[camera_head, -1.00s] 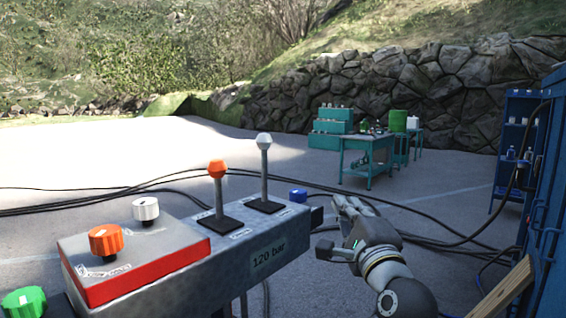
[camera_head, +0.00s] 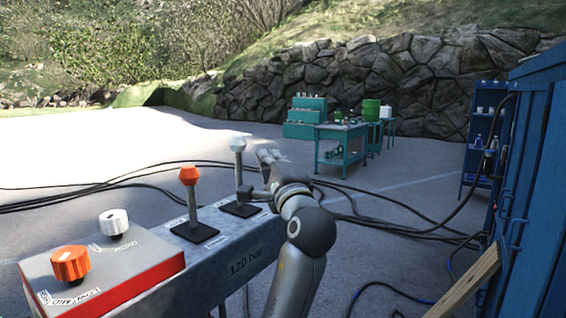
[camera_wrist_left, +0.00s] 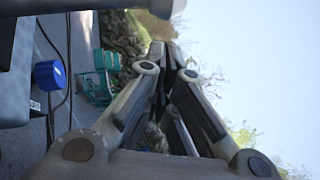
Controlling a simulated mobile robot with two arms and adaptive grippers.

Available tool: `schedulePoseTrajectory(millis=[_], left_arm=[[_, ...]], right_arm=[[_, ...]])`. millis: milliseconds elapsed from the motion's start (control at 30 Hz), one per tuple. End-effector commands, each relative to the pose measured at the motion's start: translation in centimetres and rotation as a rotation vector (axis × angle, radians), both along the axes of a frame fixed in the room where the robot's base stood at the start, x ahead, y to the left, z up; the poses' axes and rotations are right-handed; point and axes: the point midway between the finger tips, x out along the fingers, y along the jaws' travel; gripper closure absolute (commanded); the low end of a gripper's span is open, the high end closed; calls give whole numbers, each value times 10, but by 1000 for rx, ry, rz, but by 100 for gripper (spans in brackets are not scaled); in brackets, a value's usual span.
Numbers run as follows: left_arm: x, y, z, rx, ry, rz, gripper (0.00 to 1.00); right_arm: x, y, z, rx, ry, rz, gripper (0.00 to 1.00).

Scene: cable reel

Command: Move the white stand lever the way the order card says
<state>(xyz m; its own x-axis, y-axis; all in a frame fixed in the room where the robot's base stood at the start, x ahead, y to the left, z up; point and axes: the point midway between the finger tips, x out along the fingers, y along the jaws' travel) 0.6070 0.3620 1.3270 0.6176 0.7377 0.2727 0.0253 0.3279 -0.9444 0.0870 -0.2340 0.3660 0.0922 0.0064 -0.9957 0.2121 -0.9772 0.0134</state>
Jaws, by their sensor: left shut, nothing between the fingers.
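The white stand lever (camera_head: 239,170) stands about upright on its black base, at the far end of the grey stand (camera_head: 215,259). My left gripper (camera_head: 267,157) is shut and empty, just right of the lever with its fingers at about knob height. I cannot tell whether it touches the lever. I see no order card that I can read. My right gripper is not in view.
An orange-knobbed lever (camera_head: 191,205) stands nearer on the stand. A red-edged box (camera_head: 130,285) carries a white knob (camera_head: 114,223) and an orange knob (camera_head: 70,262). A blue cabinet (camera_head: 545,190) and a wooden plank (camera_head: 465,284) are at right. Cables lie on the ground.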

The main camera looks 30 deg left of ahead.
Motion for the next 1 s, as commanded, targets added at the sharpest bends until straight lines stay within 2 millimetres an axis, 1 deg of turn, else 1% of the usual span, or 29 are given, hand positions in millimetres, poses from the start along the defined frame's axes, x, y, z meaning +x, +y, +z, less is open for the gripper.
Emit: schedulePoseTrajectory(millis=[33, 133, 567, 667, 767, 1000], left_arm=[[-1, 4, 2, 1, 0, 1, 100], [-1, 8, 3, 1, 0, 0, 100], [-1, 9, 4, -5, 0, 0, 100], [-1, 11, 8, -24, 1, 0, 100], [-1, 16, 13, -60, 4, 0, 100], [1, 35, 25, -202, 15, -1, 100]], right_arm=[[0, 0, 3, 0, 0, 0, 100], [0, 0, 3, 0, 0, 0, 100], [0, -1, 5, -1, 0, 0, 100], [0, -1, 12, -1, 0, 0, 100], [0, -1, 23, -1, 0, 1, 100], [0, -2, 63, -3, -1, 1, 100]])
